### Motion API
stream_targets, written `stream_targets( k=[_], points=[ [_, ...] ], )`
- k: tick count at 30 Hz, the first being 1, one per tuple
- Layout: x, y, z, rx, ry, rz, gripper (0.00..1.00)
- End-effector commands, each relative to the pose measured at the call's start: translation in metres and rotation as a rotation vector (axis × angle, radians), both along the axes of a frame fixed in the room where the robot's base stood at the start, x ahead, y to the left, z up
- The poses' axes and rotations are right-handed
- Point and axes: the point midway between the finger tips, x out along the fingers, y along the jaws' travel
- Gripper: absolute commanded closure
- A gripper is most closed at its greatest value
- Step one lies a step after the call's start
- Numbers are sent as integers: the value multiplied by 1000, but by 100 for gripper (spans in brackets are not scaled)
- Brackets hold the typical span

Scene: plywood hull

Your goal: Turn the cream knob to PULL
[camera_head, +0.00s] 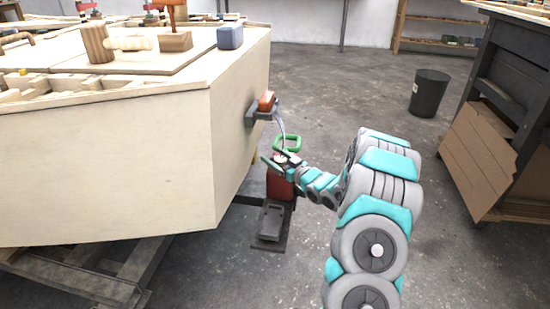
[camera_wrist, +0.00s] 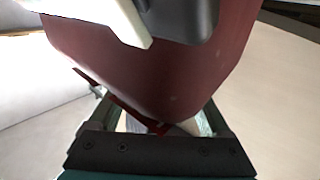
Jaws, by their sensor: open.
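A dark red housing (camera_wrist: 150,65) fills the middle of the wrist view. A cream part (camera_wrist: 105,15), which looks like the cream knob, shows at its top edge beside a dark grey part (camera_wrist: 178,15). The knob's full shape and any PULL marking are out of sight. In the head view the red housing (camera_head: 277,186) stands low beside the plywood hull. My gripper (camera_head: 279,160) is at its top, with its jaws apart and nothing seen held.
The plywood hull (camera_head: 110,165) stands close on the left. A bracket with an orange-brown block (camera_head: 266,103) juts from its side above my gripper. A green ring (camera_head: 288,143) is just behind the gripper. A black bin (camera_head: 428,93) and dark bench (camera_head: 510,95) stand right; floor between is clear.

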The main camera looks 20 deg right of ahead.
Motion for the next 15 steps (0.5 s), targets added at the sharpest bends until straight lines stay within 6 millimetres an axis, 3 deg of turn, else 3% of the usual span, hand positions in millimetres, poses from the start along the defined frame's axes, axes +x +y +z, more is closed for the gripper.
stream_targets(
  k=[8, 15],
  points=[
    [1, 1, 0, 0, 0, 0, 19],
    [1, 1, 0, 0, 0, 1, 46]
  ],
)
